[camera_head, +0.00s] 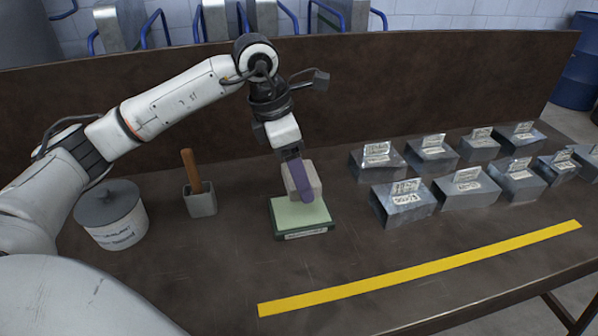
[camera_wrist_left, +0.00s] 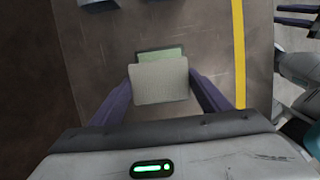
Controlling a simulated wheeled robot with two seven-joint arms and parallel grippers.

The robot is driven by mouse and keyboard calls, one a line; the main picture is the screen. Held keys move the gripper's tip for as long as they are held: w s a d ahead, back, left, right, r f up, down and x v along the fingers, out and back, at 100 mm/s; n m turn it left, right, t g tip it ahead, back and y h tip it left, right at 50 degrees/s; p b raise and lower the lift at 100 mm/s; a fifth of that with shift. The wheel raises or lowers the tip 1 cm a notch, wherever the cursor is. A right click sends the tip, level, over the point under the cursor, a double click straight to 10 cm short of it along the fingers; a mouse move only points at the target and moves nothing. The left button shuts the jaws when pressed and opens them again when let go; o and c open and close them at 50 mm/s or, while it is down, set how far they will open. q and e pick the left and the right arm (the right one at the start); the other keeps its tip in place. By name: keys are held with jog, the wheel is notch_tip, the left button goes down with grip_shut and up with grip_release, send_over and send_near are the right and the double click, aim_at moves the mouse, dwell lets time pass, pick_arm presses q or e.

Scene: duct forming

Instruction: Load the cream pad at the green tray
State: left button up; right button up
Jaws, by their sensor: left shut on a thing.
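The cream pad (camera_head: 314,174) is a pale block held in my left gripper (camera_head: 303,187), which is shut on it with purple fingers. In the left wrist view the pad (camera_wrist_left: 160,82) sits between the two fingers (camera_wrist_left: 160,95). The green tray (camera_head: 302,214) lies on the table under the pad, with a pale green inside and a label on its front edge. In the wrist view a strip of the tray (camera_wrist_left: 160,53) shows beyond the pad. The pad covers the tray's back part; I cannot tell whether they touch.
Several labelled metal duct pieces (camera_head: 404,204) stand in rows to the right. A grey holder with a brown handle (camera_head: 200,199) and a white lidded pot (camera_head: 112,215) stand to the left. A yellow line (camera_head: 420,269) crosses the front. A dark panel (camera_head: 420,90) rises behind.

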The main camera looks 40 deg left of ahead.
aim_at(302, 209)
pick_arm(q)
jog(key=shift+s+f+b, duration=0.25)
jog(key=shift+f+b, duration=0.25)
jog(key=shift+f, duration=0.25)
notch_tip(302, 209, down, 4)
jog(key=b, duration=0.3)
jog(key=shift+w, duration=0.1)
pick_arm(e)
jog(key=shift+w+a+f, duration=0.15)
jog(key=shift+a+f, duration=0.15)
jog(key=shift+f, duration=0.25)
jog(key=shift+w+a+f, duration=0.1)
jog(key=shift+a+f, duration=0.2)
jog(key=shift+f, duration=0.2)
pick_arm(q)
jog(key=shift+f+b, duration=0.4)
jog(key=shift+f, duration=0.25)
pick_arm(e)
jog(key=shift+s+f, duration=0.1)
jog(key=shift+f, duration=0.45)
pick_arm(q)
jog(key=shift+r+p, duration=2.65)
jog(key=shift+r, duration=0.95)
pick_arm(e)
notch_tip(302, 209, up, 5)
jog(key=shift+r, duration=0.15)
